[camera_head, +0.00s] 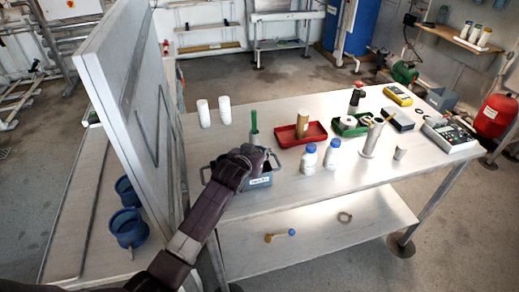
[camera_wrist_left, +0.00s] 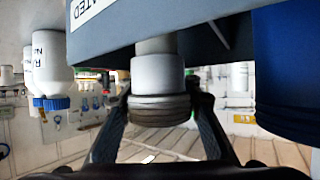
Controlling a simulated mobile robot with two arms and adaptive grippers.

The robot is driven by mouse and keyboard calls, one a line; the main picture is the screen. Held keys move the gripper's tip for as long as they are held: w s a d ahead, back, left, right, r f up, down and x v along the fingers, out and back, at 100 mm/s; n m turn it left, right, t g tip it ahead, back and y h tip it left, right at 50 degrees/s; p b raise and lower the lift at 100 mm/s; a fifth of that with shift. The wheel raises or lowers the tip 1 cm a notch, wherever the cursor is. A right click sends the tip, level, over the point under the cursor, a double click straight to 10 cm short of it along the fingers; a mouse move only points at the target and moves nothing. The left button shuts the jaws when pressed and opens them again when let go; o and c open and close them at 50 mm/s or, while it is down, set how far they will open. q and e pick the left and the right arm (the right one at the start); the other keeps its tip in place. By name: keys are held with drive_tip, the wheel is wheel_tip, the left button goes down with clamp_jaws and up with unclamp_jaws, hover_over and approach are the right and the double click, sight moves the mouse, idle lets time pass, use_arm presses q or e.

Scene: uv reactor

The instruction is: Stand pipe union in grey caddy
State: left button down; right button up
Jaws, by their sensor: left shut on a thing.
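The grey caddy (camera_head: 262,182), a blue-grey box with a white label, stands on the left part of the white table. My left gripper (camera_head: 262,155) is over the caddy and hides much of its inside. In the left wrist view, which looks upside down, my left gripper (camera_wrist_left: 160,115) is shut on the ribbed collar of the grey pipe union (camera_wrist_left: 158,75). The union's far end meets the caddy's rim (camera_wrist_left: 215,45) and is hidden behind its wall; I cannot tell how deep it sits. My right gripper is not in view.
A green-handled tool (camera_head: 254,125) rises behind the gripper. A red tray (camera_head: 290,137), white bottles (camera_head: 309,160) and a green tray (camera_head: 345,130) stand to the right. An upright white panel (camera_head: 120,90) rises at left. The table's front is clear.

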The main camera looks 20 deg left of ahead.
use_arm(q)
drive_tip(key=c, duration=1.4)
unclamp_jaws()
drive_tip(key=shift+s, duration=0.1)
drive_tip(key=b+v, duration=0.1)
drive_tip(key=v, duration=1.1)
